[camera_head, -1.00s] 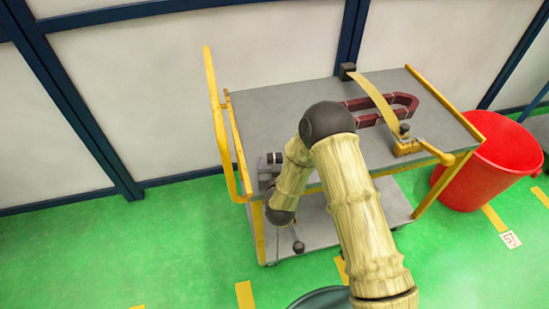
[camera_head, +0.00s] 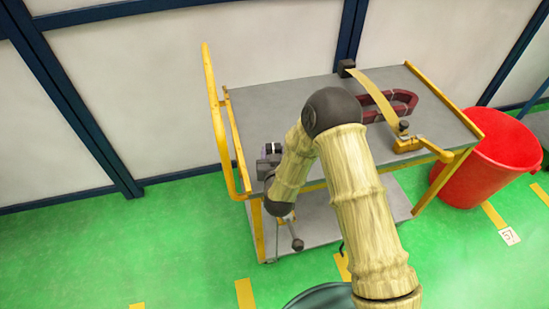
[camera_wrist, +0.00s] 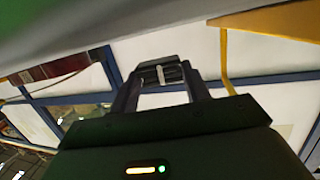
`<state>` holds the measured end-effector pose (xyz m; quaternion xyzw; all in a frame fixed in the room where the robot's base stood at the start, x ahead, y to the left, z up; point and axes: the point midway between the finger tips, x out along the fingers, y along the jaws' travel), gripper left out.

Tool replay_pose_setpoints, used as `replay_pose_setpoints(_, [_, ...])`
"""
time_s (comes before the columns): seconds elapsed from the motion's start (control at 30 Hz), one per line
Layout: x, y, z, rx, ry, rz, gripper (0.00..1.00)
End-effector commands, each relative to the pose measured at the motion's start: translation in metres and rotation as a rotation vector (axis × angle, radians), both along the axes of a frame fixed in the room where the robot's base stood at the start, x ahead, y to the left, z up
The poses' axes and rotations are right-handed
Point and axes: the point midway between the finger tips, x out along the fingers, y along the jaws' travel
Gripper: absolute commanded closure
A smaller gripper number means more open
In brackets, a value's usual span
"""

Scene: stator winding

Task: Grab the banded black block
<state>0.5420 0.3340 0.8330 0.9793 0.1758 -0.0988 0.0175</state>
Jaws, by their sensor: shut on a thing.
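The banded black block (camera_head: 272,148) is small and dark with a pale band, and shows in the head view at the left end of the cart's top. In the wrist view the block (camera_wrist: 160,73) sits between the two fingertips, with light bands across it. My gripper (camera_wrist: 160,82) is shut on it, one finger on each side. In the head view my arm hides part of the gripper, and I cannot tell exactly how far the block is above the tabletop.
The grey cart top (camera_head: 270,105) has free room at its back left. A dark red U-shaped piece (camera_head: 402,100), a yellow strip (camera_head: 377,92) and a yellow clamp (camera_head: 408,145) lie at the right. A yellow handle (camera_head: 211,110) rises at the left. A red bin (camera_head: 470,165) stands beside the cart.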

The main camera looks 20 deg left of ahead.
Motion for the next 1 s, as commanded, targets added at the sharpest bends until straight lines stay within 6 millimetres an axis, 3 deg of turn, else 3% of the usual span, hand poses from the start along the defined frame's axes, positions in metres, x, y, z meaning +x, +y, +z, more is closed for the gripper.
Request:
replay_pose_setpoints(0.2, [0.001, 0.0, 0.042, 0.002, -0.004, -0.001, 0.76])
replay_pose_setpoints(0.4, [0.0, 0.0, 0.064, 0.0, -0.003, 0.0, 0.76])
replay_pose_setpoints(1.0, [0.002, -0.003, 0.067, 0.0, -0.001, -0.005, 0.76])
